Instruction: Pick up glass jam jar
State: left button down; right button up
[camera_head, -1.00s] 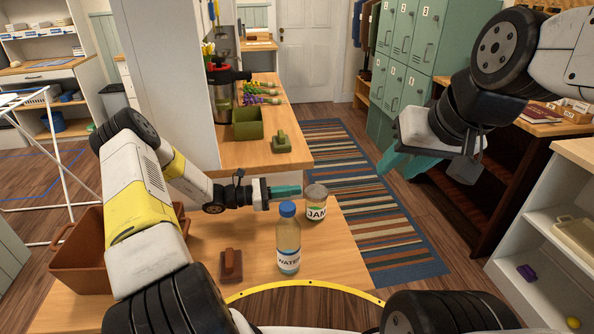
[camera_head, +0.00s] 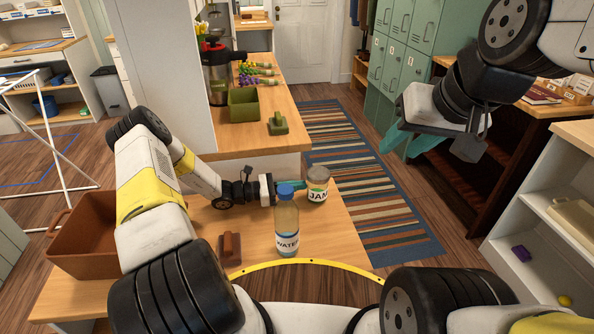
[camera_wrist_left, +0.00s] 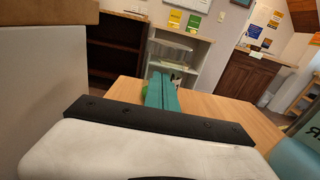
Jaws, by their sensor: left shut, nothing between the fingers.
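The glass jam jar (camera_head: 318,185), with a pale lid and a JAM label, stands upright near the table's right edge. My left gripper (camera_head: 293,186) is shut and empty just left of the jar, its teal fingertips pointing at it. I cannot tell whether they touch it. The bottle's blue cap partly hides the fingers. In the left wrist view the shut fingers (camera_wrist_left: 160,92) hide most of what lies beyond them. My right gripper (camera_head: 408,140) hangs at the upper right, far from the jar, with its teal fingers apart and empty.
A water bottle (camera_head: 287,227) stands in front of the left fingers, and also shows in the left wrist view (camera_wrist_left: 312,136). A brown handled block (camera_head: 229,248) and a brown crate (camera_head: 85,240) are to the left. A counter (camera_head: 230,142) lies behind. The table's right front is clear.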

aim_at(317, 186)
pick_arm(q)
jog(key=x, duration=0.6)
jog(key=shift+w+d, duration=0.1)
jog(key=shift+d, duration=0.15)
